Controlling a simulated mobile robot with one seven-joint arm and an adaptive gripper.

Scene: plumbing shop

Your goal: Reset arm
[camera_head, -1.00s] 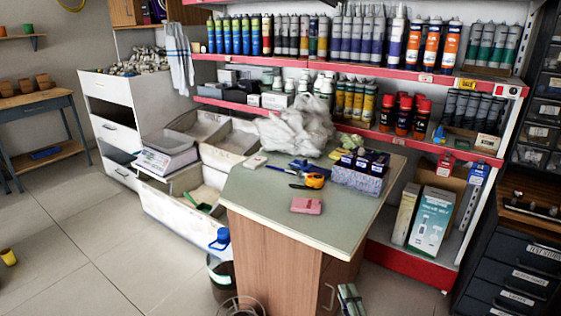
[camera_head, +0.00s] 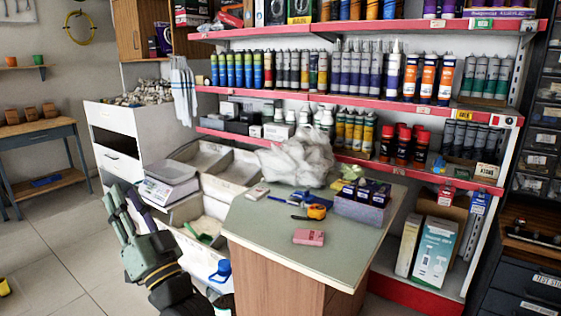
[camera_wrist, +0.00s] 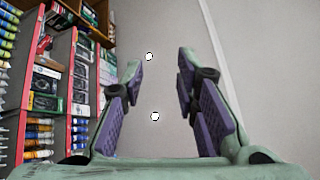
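My gripper (camera_head: 121,211) is at the lower left in the head view, raised in front of the white bins and scale, left of the counter. Its green fingers with purple pads point upward. In the wrist view my gripper (camera_wrist: 158,85) shows its two fingers spread apart with nothing between them. A plain grey wall or ceiling surface (camera_wrist: 155,30) lies beyond them.
A counter (camera_head: 262,234) holds a pink block (camera_head: 309,237), an orange tape measure (camera_head: 316,211) and a white plastic bag (camera_head: 297,158). A scale (camera_head: 168,183) sits on the bins. Shelves of tubes and cans stand behind.

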